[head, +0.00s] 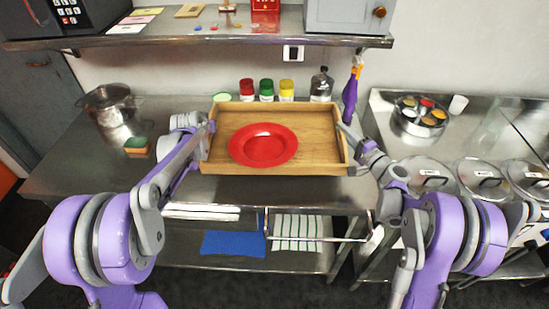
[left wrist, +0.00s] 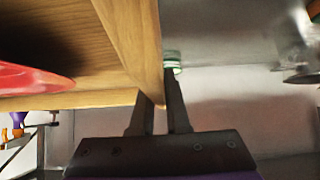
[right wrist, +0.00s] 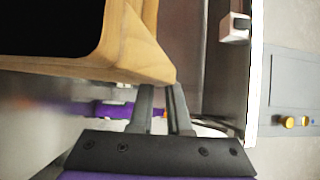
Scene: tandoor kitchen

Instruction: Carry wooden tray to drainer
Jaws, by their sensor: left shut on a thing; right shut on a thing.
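The wooden tray (head: 318,118) is over the middle of the steel counter, with a red plate (head: 263,144) in it. I cannot tell whether it touches the counter. My left gripper (head: 209,130) is shut on the tray's left wall; the left wrist view shows the fingers (left wrist: 160,100) on either side of the tray's edge (left wrist: 135,40). My right gripper (head: 344,130) is shut on the tray's right wall; in the right wrist view its fingers (right wrist: 164,92) are at the tray's corner (right wrist: 145,60). I cannot make out a drainer.
Red (head: 246,90), green (head: 266,90) and yellow (head: 286,90) jars and a glass bottle (head: 321,86) stand behind the tray. A pot (head: 108,105) and a sponge (head: 137,146) are at left. A shelf (head: 190,30) hangs above.

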